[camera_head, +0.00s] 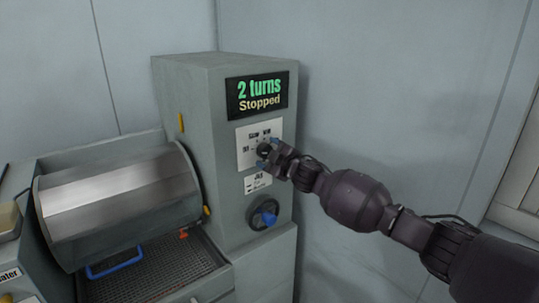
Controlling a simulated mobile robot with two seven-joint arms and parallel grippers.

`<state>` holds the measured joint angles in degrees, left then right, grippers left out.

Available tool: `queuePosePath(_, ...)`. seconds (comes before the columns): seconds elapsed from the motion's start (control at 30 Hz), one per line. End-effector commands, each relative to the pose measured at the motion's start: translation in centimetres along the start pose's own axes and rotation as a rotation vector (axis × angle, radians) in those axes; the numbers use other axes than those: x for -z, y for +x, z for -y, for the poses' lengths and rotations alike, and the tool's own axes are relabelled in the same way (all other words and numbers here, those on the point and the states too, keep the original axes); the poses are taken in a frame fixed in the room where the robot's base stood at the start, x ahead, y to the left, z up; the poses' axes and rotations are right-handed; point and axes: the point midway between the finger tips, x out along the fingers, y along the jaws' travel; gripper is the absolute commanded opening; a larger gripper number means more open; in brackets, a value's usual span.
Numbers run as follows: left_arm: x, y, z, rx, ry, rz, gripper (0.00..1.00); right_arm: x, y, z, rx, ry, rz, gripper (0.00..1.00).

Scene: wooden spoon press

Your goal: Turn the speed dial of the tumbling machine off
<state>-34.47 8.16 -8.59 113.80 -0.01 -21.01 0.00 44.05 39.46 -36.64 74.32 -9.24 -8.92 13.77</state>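The tumbling machine's grey control housing (185,95) stands in the middle of the view. Its display (258,95) reads "2 turns" and "Stopped". The speed dial (263,149) is a small dark knob on a white marked plate (243,158). My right gripper (270,153) comes in from the right and is at the dial, with its fingertips around or against it. The fingers cover part of the dial and plate, so its pointer and the finger gap cannot be read. My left gripper is not in view.
A blue knob (264,214) sits below the dial on the same face. The metal drum (120,195) lies left of the housing, above a mesh tray (160,270) with a blue handle (115,263).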

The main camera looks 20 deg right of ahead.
Motion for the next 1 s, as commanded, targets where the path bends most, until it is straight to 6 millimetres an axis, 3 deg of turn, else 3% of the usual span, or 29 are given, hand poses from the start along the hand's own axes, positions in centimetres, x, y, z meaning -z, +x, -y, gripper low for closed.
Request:
queuePosePath(0.37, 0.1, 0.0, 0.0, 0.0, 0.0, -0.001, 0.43, -0.1, -0.8, 0.0, -0.001, 0.002, 0.001, 0.75)
queuePosePath(1.0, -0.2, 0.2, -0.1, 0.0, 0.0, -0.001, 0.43, -0.1, -9.6, 0.1, 0.001, 0.001, 0.001, 0.75)
